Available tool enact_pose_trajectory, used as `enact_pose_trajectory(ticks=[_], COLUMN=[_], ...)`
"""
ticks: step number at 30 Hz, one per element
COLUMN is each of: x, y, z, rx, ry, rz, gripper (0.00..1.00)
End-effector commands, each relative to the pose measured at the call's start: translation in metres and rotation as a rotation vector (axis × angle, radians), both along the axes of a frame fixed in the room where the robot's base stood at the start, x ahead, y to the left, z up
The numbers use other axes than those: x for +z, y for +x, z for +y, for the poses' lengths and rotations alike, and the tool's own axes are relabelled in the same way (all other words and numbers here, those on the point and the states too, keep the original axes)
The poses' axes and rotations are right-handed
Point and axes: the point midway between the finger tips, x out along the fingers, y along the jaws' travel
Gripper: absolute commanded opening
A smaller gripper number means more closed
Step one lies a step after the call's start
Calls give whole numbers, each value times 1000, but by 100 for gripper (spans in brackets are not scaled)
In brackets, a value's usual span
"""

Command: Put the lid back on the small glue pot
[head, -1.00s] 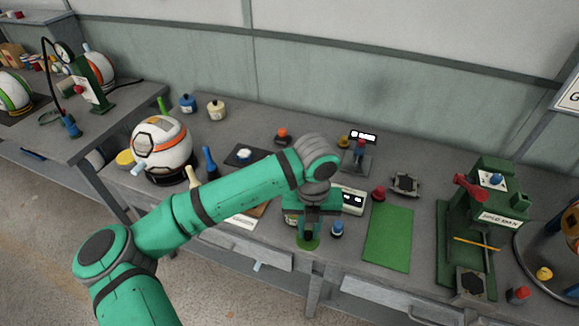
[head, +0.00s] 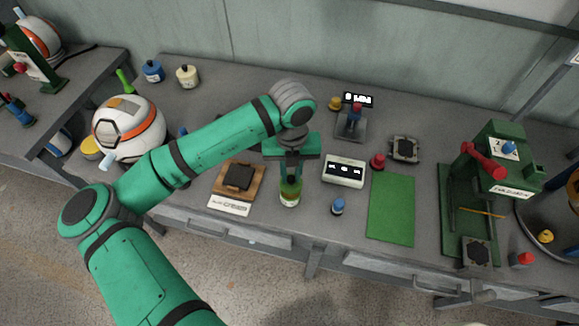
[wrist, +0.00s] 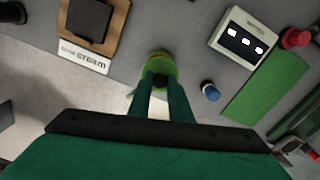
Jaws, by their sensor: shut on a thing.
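My gripper (head: 290,178) is shut on the dark knob (wrist: 160,82) of a green lid (wrist: 160,62), with the fingers pointing down. The lid is right above or on the small glue pot (head: 289,200), a short pot with a pale label near the table's front edge. From these views I cannot tell whether the lid touches the rim. The fingers and lid hide most of the pot's top.
A wooden block with a dark pad (head: 238,179) lies left of the pot. A white display box (head: 344,171) and a small blue-capped bottle (head: 338,206) stand close on the right. A green mat (head: 391,208) lies farther right.

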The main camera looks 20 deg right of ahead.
Motion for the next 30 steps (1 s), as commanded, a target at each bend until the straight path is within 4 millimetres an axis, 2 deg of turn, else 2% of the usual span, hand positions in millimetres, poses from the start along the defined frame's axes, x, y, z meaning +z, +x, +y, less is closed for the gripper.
enact_pose_trajectory(ticks=[13, 30], x=[-33, -38], y=[0, 1], z=[2, 2], rx=[3, 4], ry=[-1, 0], rz=[1, 0], gripper=[0, 0])
